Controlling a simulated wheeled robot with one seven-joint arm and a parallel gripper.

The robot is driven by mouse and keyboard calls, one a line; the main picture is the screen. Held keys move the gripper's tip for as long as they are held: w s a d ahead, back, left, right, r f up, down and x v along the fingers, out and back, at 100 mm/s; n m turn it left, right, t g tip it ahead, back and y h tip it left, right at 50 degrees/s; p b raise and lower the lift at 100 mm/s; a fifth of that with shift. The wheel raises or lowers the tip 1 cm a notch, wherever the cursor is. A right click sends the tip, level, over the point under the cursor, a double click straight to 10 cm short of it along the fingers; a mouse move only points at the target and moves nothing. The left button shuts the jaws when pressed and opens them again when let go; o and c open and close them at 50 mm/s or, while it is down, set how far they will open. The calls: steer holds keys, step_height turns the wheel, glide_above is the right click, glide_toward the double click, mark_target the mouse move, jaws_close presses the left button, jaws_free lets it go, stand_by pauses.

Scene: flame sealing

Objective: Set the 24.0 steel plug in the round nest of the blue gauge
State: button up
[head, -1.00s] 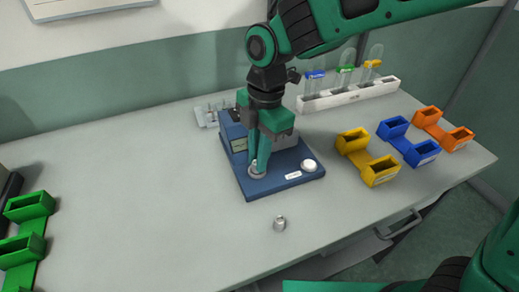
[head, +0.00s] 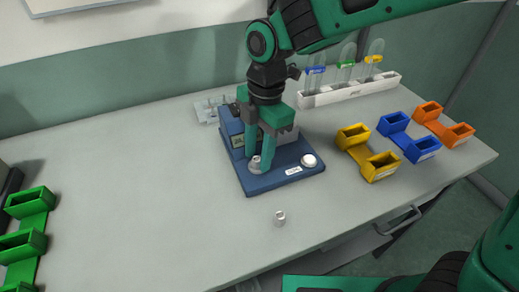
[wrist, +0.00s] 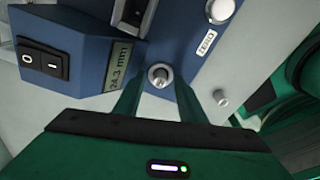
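The blue gauge (head: 285,180) stands on the table; its display in the wrist view (wrist: 120,65) seems to read 24.3 mm. A small steel plug (head: 255,162) stands upright at the round nest on the gauge's front left; it also shows in the wrist view (wrist: 159,74). My gripper (head: 259,167) is low over the nest with its fingers spread on either side of this plug, apparently clear of it. A second steel plug (head: 280,217) stands on the table in front of the gauge. I cannot read a size on either plug.
A white rack (head: 350,91) with capped tubes stands behind. Yellow (head: 367,157), blue (head: 408,142) and orange (head: 443,130) holders are at right, a green holder (head: 28,240) at left. A ZERO label and white button (head: 309,161) are on the gauge.

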step_height(320, 180, up, 11)
steer(key=w+d, duration=0.1)
steer(key=shift+f, duration=0.2)
stand_by(0.5)
steer(key=d+f+m+t, duration=0.1)
steer(key=d+f+m, duration=0.2)
steer(key=d+m, duration=1.8)
steer(key=s+d+f+m, duration=0.2)
steer(key=s+d+m, duration=0.3)
steer(key=d, duration=0.6)
steer(key=s+d+f+m, duration=0.3)
steer(key=s+d+m, duration=0.3)
steer(key=s+d, duration=0.4)
steer(key=shift+s+d+f+m+h, duration=0.15)
steer(key=shift+d+f+m+h, duration=0.2)
steer(key=shift+d, duration=0.3)
steer(key=shift+r, duration=0.1)
